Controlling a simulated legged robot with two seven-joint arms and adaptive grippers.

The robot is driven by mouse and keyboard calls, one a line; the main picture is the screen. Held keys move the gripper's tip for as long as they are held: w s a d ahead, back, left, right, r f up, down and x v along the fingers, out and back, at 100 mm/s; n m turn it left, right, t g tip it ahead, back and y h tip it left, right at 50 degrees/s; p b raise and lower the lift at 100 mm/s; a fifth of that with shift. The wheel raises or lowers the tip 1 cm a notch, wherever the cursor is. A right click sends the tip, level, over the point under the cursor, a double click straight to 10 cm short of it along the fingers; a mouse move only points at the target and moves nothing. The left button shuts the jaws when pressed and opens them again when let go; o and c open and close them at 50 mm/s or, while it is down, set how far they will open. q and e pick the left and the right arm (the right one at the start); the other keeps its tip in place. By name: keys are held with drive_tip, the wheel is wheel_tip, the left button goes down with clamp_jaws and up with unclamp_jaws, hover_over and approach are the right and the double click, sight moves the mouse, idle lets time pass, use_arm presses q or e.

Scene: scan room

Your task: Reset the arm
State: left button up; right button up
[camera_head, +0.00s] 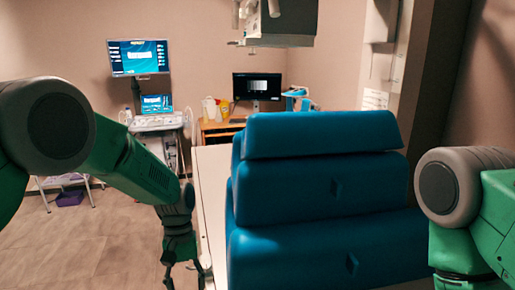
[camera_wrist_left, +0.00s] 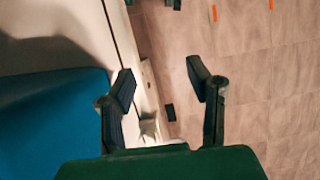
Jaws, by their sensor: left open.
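My left arm, green with grey joints, comes in from the left in the head view. Its gripper (camera_head: 184,276) points down beside the left edge of the white bed base (camera_head: 211,190). In the left wrist view the left gripper (camera_wrist_left: 162,85) has its two dark fingers spread apart with nothing between them. The floor and the side of the bed base show beyond the fingers. My right arm (camera_head: 470,205) shows only in part at the right edge of the head view; its gripper is out of the frame.
A blue padded chair or bed (camera_head: 320,185) fills the middle. A grey machine (camera_head: 281,24) hangs above. The tiled floor (camera_head: 95,240) at left is mostly clear.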

use_arm(q)
drive_tip(key=s+a+f+m+t+b, duration=0.1)
drive_tip(key=s+a+f+b, duration=0.25)
drive_tip(key=s+f, duration=0.6)
drive_tip(key=s+a+f+m+t+b, duration=0.1)
drive_tip(key=s+a+f+b, duration=0.25)
drive_tip(key=s+f, duration=0.65)
drive_tip(key=s+a+f+t+b, duration=0.1)
drive_tip(key=s+a+f+b, duration=0.1)
drive_tip(key=s, duration=0.4)
drive_tip(key=s+a+f+m+t+y+b, duration=0.1)
drive_tip(key=s+a+f, duration=0.1)
drive_tip(key=s+f, duration=0.2)
drive_tip(key=shift+s+a+b, duration=0.4)
drive_tip(key=shift+s, duration=0.6)
